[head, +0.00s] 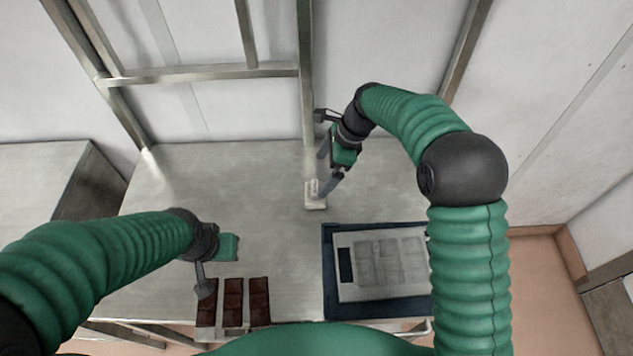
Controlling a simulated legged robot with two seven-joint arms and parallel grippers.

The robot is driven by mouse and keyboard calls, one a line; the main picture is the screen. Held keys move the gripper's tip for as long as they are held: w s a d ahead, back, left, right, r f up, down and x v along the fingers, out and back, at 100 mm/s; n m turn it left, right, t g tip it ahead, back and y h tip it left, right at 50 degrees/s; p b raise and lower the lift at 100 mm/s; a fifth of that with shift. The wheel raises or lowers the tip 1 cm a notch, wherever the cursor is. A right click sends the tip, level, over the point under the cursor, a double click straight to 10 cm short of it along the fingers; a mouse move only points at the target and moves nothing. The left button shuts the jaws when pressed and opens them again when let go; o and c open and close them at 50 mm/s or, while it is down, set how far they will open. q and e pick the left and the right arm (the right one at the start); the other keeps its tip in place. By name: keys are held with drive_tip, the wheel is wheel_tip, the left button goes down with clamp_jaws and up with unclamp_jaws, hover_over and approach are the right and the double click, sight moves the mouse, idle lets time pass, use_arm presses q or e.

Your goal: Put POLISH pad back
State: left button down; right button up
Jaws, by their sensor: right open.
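A small whitish block, which looks like the polish pad (315,203), lies on the metal table, a little right of the middle. No label on it can be read. My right gripper (321,177) is open at the pad's far side. One fingertip overlaps the pad in the picture; whether it touches cannot be told. My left gripper (205,290) points down by the brown chocolate bars (233,300) at the table's front edge. Only one of its fingers shows clearly, so its opening cannot be judged.
A dark blue tray or mat (328,290) at the front right bears a pale mould (348,290) with several cavities, partly hidden by my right arm. The metal table (265,185) is clear in the middle and at the back left. A metal frame post (305,90) stands behind it.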

drive_tip(key=shift+a+r, duration=0.6)
drive_tip(key=shift+r, duration=0.1)
use_arm(q)
drive_tip(key=shift+a+f, duration=0.1)
drive_tip(key=shift+a, duration=0.3)
use_arm(e)
drive_tip(key=s+d+f+n+t+h, duration=0.1)
drive_tip(key=s+d+n+h, duration=0.1)
drive_tip(key=s+d+n, duration=0.6)
drive_tip(key=s+d+f+n+t+h, duration=0.1)
drive_tip(key=s+d+n+h, duration=0.1)
drive_tip(key=s+d+n, duration=0.7)
drive_tip(key=s+n, duration=0.1)
drive_tip(key=s, duration=0.4)
drive_tip(key=shift+f+t+h, duration=0.15)
drive_tip(key=shift+t+h, duration=0.15)
use_arm(q)
drive_tip(key=shift+a, duration=0.2)
use_arm(e)
drive_tip(key=shift+w+a, duration=0.15)
drive_tip(key=shift+a, duration=0.1)
